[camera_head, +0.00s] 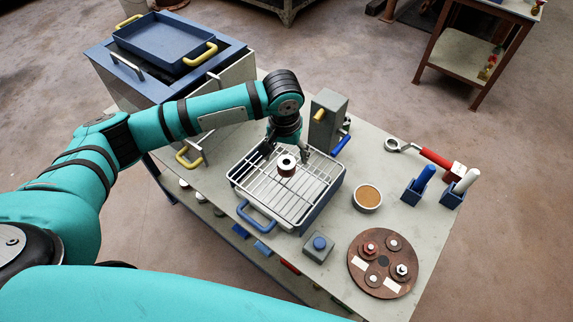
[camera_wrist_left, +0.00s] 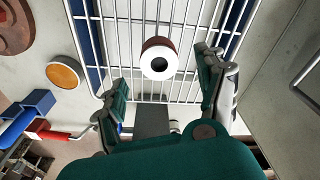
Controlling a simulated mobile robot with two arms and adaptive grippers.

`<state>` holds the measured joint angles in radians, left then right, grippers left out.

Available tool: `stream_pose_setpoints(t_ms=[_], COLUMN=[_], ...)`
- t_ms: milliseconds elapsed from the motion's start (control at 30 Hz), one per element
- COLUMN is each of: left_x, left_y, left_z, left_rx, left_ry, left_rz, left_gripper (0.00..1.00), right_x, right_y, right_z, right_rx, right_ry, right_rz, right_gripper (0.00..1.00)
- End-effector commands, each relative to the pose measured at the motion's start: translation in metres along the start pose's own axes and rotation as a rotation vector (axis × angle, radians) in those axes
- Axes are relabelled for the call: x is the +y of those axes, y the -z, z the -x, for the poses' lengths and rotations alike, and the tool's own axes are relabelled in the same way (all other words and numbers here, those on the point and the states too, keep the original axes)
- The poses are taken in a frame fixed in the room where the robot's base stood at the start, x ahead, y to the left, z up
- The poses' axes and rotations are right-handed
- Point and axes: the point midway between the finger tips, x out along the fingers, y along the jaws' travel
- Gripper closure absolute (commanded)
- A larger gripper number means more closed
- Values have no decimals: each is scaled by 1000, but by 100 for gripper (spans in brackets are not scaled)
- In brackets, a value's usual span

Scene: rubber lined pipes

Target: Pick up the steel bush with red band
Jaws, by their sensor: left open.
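The steel bush with red band (camera_head: 287,165) stands on the wire rack of the blue tray (camera_head: 321,207), near the rack's middle. It has a pale top ring with a dark hole and a dark red band around its side. In the left wrist view the bush (camera_wrist_left: 159,60) lies beyond the fingertips, roughly centred between them. My left gripper (camera_head: 290,152) is open and empty, close behind the bush and pointing down; its two fingers show spread apart in the left wrist view (camera_wrist_left: 160,70). My right gripper is not in view.
A grey block with a yellow knob (camera_head: 328,122) stands just behind the tray. A cup of brown material (camera_head: 367,197), a brown disc with bolts (camera_head: 382,264) and a blue-button box (camera_head: 318,247) are nearby. Blue holders (camera_head: 415,192) stand at the right.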

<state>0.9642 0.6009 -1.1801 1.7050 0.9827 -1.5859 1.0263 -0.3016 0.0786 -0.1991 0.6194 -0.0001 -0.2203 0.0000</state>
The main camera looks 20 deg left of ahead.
Motion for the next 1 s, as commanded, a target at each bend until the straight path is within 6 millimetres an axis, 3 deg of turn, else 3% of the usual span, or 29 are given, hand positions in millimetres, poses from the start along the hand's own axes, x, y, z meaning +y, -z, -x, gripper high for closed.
stream_pose_setpoints(t_ms=[333, 633, 1000], left_x=[0, 0, 0], left_y=[-6, -5, -5], left_z=[-45, -51, -50], left_rx=[-1, 0, 0], left_ry=[1, 0, 1], left_rz=[-1, -1, -1], left_gripper=[27, 27, 74], right_x=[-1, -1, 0], right_y=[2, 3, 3], right_z=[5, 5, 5], right_rx=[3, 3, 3], right_ry=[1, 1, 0], right_rz=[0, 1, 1], right_gripper=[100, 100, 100])
